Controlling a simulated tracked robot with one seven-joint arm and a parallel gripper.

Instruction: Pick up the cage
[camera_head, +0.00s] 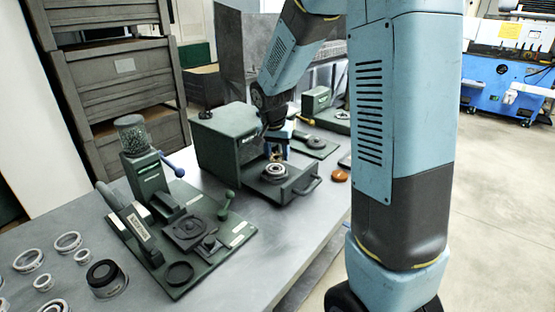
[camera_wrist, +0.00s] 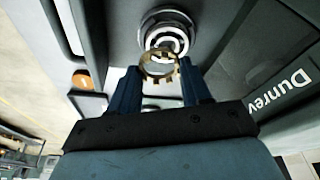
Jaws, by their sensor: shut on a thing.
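The cage (camera_wrist: 161,78) is a thin brass-coloured ring with square notches, seen in the wrist view between my fingertips. My gripper (camera_wrist: 160,70) is shut on it, one finger on each side. Beyond the cage in that view are the pale concentric rings (camera_wrist: 162,23) of a bearing part. In the head view my gripper (camera_head: 277,152) hangs over the pulled-out drawer (camera_head: 300,188) of a dark green machine, just above the ring part (camera_head: 275,171) on it. The cage is too small to make out clearly there, and I cannot tell how high it is above the rings.
The green machine body (camera_head: 226,142) stands left of my gripper. An orange-brown round item (camera_head: 340,175) lies right of the drawer. A green press fixture (camera_head: 185,230) with levers stands at the front left, with several loose metal rings (camera_head: 68,242) beside it.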

